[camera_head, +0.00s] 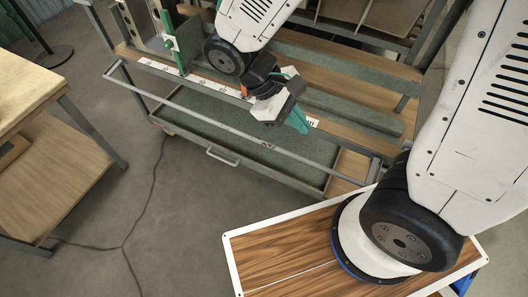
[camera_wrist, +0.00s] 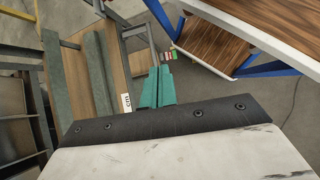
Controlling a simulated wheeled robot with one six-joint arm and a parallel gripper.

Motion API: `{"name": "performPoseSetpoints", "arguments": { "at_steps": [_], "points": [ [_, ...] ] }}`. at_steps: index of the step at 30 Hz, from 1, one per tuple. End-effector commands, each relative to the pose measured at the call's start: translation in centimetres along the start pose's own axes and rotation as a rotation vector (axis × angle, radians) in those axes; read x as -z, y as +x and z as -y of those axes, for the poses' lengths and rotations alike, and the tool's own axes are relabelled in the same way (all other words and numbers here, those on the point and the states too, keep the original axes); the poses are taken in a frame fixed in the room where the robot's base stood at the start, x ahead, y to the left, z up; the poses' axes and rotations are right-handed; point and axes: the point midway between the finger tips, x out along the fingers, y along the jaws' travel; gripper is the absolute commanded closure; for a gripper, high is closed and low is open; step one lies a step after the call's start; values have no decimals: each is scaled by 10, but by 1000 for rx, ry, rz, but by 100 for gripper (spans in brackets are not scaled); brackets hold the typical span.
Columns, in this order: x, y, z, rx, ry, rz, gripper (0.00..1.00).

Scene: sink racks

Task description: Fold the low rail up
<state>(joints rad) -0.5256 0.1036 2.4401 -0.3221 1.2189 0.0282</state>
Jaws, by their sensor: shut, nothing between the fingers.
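The low rail (camera_head: 215,124) is a thin grey bar running along the front of a grey metal rack. It stands out in front of the wooden shelf edge on short end arms, apart from the rack body. My gripper (camera_head: 301,124) has green fingers, closed together and empty. It is above the shelf's front edge, behind the rail in the picture, towards the rail's right part. In the wrist view my gripper (camera_wrist: 157,88) points at the rack's end, near a white number label (camera_wrist: 126,102). I cannot tell whether the fingers touch the rail.
The rack has a green-grey lower tray (camera_head: 235,150) with a handle (camera_head: 222,156) in front. A green upright (camera_head: 169,42) stands at its left. A wooden table (camera_head: 25,95) is at the far left. Open floor (camera_head: 185,215) lies before the rack.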

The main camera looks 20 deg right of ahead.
Motion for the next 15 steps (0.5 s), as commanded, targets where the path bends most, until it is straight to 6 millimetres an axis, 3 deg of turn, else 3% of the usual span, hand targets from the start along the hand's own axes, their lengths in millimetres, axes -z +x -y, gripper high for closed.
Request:
{"name": "performPoseSetpoints", "arguments": {
  "at_steps": [15],
  "points": [
    [102, 65, 27, -452, -415, 273, 100]
  ]
}}
